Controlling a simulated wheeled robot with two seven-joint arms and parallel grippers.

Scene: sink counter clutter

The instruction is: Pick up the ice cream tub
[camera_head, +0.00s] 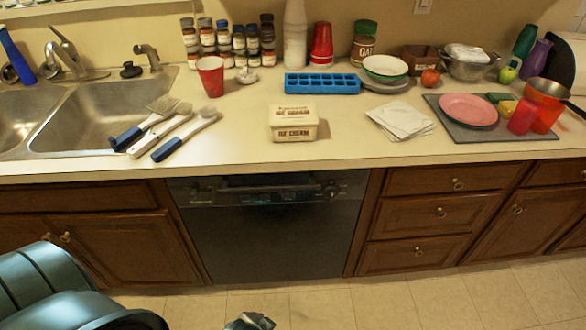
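The ice cream tub (293,123) is a cream-coloured box with a lid and dark lettering. It stands upright on the counter near the front edge, above the dishwasher, with clear counter around it. A large dark teal part of my arm fills the lower left corner. A small grey and black part, which looks like the top of my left gripper (250,322), shows at the bottom edge, well below the counter and apart from the tub. Its fingers are cut off, so I cannot tell whether it is open or shut. My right gripper is out of view.
Several brushes (165,128) lie left of the tub, beside the sink (105,118). A blue ice tray (322,83) and a red cup (210,76) are behind it. Papers (402,120) and a grey mat (465,130) with dishes lie to the right.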

